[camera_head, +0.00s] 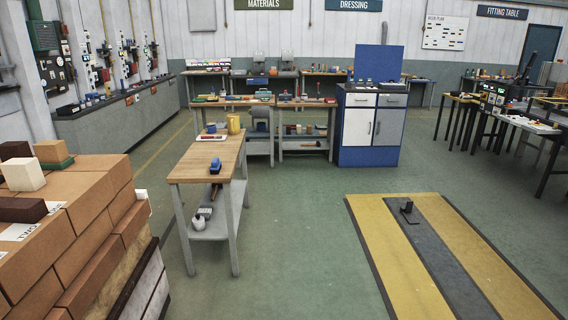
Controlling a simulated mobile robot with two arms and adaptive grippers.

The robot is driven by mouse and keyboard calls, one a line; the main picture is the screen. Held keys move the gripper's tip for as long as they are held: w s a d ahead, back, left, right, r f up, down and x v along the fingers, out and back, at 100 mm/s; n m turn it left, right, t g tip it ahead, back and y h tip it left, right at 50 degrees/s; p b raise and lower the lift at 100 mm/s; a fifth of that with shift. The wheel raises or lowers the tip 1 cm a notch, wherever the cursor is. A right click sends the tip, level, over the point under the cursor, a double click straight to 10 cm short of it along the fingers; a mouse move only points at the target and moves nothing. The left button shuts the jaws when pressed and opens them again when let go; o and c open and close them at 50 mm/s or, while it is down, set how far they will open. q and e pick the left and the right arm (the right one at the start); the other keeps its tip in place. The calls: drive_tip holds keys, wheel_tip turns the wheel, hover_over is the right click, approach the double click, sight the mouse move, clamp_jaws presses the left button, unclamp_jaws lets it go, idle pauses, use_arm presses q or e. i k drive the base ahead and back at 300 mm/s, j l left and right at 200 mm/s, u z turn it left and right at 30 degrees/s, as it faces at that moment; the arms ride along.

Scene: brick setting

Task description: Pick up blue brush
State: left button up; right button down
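A small blue object with a dark lower part (215,166), which looks like the blue brush, lies near the front end of a wooden-topped workbench (196,169) left of centre. It is small in the view, so its bristles cannot be told. Another small blue item (211,128) stands farther back on the same bench, beside a yellow container (233,124). Neither of my grippers shows in the head view.
A stack of brown bricks (62,225) fills the near left. A blue and white cabinet (370,128) stands behind, right of the bench. A yellow and grey floor platform (445,255) lies at right. Green floor (300,225) is clear between bench and platform.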

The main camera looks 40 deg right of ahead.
sight(215, 168)
drive_tip(key=z, duration=0.65)
drive_tip(key=u, duration=1.7)
drive_tip(key=z, duration=1.7)
drive_tip(key=i+l+u, duration=0.1)
drive_tip(key=i, duration=0.35)
drive_tip(key=i+l, duration=0.1)
drive_tip(key=i, duration=0.35)
drive_tip(key=i+l+u, duration=0.15)
drive_tip(key=i, duration=0.3)
drive_tip(key=i+l+u, duration=0.1)
drive_tip(key=i, duration=0.3)
drive_tip(key=i+l, duration=0.25)
drive_tip(key=i, duration=0.2)
drive_tip(key=j+u, duration=0.05)
